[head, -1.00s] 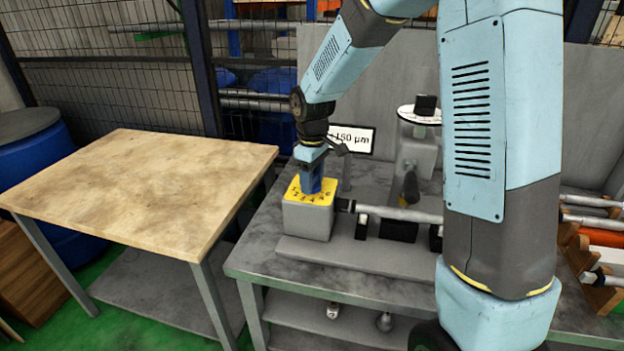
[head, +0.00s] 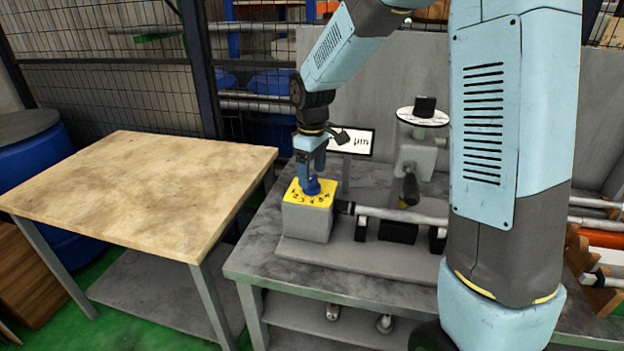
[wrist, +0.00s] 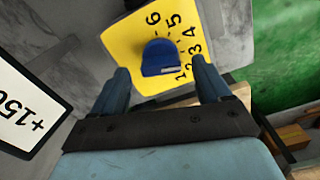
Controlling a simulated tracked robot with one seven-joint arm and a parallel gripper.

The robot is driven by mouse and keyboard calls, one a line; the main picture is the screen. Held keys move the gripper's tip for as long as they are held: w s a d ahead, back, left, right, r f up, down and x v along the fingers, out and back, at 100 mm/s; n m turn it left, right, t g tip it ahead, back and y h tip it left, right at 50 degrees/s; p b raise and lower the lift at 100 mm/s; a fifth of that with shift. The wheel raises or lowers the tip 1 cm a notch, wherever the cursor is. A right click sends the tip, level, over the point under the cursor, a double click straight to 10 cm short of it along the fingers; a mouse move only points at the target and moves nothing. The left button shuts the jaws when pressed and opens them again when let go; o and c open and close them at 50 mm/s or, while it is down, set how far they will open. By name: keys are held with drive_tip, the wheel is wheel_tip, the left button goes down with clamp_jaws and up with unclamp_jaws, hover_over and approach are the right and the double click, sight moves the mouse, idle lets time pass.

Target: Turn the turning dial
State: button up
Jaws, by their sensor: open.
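The turning dial (head: 312,187) is a blue knob on a yellow plate (head: 300,197) with black numbers, on top of a grey box (head: 306,223). In the wrist view the blue dial (wrist: 159,58) sits on the yellow plate (wrist: 207,22), with a pale mark on its edge near the numbers 1 and 2. My gripper (head: 311,178) is above the dial, pointing down. In the wrist view my gripper (wrist: 160,72) is open, with one finger to each side of the dial in the picture. I cannot tell whether a finger touches it.
A white display sign (head: 352,140) stands just behind the gripper and also shows at the left of the wrist view (wrist: 28,108). The grinder's bar (head: 400,214) runs right from the box. A bare wooden table (head: 140,185) is at the left.

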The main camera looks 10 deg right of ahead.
sight(312, 177)
wheel_tip(312, 177, up, 10)
drive_tip(key=shift+r, duration=0.25)
idle(0.4)
drive_tip(key=s+d+r+m+t, duration=0.2)
drive_tip(key=s+d+m, duration=0.3)
drive_tip(key=s, duration=0.8)
drive_tip(key=s+d+r+m+t, duration=0.3)
drive_tip(key=s+d+m, duration=0.3)
drive_tip(key=s+d, duration=0.5)
drive_tip(key=shift+s+d+r+t, duration=0.2)
drive_tip(key=shift+s+r+t, duration=0.1)
drive_tip(key=shift+s+r, duration=0.45)
drive_tip(key=shift+s+f, duration=0.1)
idle(0.7)
